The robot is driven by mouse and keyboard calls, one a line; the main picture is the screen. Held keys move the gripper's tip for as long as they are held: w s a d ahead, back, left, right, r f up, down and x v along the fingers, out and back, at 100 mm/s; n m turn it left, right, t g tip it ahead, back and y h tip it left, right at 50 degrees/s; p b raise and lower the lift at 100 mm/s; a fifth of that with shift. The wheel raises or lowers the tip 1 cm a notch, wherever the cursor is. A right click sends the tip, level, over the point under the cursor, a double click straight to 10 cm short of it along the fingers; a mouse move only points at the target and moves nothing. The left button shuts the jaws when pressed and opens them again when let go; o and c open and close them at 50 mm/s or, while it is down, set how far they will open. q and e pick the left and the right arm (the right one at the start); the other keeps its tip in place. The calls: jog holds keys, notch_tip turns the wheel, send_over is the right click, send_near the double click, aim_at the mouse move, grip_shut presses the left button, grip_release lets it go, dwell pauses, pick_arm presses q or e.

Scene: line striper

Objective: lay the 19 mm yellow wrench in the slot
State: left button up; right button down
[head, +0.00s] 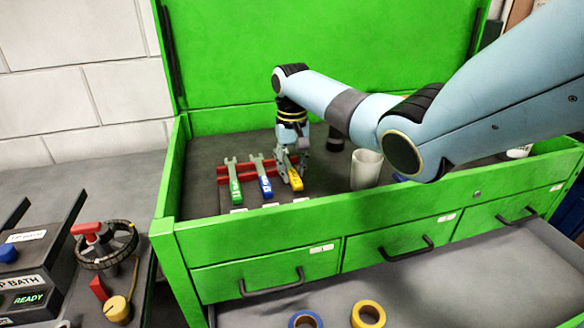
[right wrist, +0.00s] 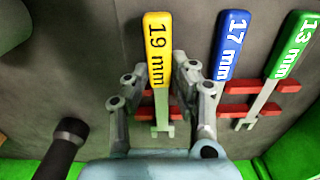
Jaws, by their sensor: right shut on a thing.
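The yellow wrench (head: 295,181), marked 19 mm, lies along the red slotted rack at its right end, next to the blue wrench. In the right wrist view the wrench (right wrist: 158,45) runs between my fingers, its grey open end over the red rack (right wrist: 240,88). Whether it is fully seated in the slot I cannot tell. My right gripper (head: 290,170) is shut on the yellow wrench; its fingers (right wrist: 158,75) stand on both sides of the handle. My left gripper is not in view.
A blue 17 mm wrench (head: 265,186) and a green 13 mm wrench (head: 234,187) lie in the rack to the left. A white cup (head: 366,170) stands to the right. A dark cylinder (right wrist: 62,145) lies near the gripper. The green chest wall (head: 330,208) rises in front.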

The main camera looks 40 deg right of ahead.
jog(key=shift+f, duration=0.3)
dwell(0.5)
jog(key=c, duration=0.7)
grip_release()
notch_tip(320, 180, up, 7)
jog(key=p, duration=0.8)
dwell(0.7)
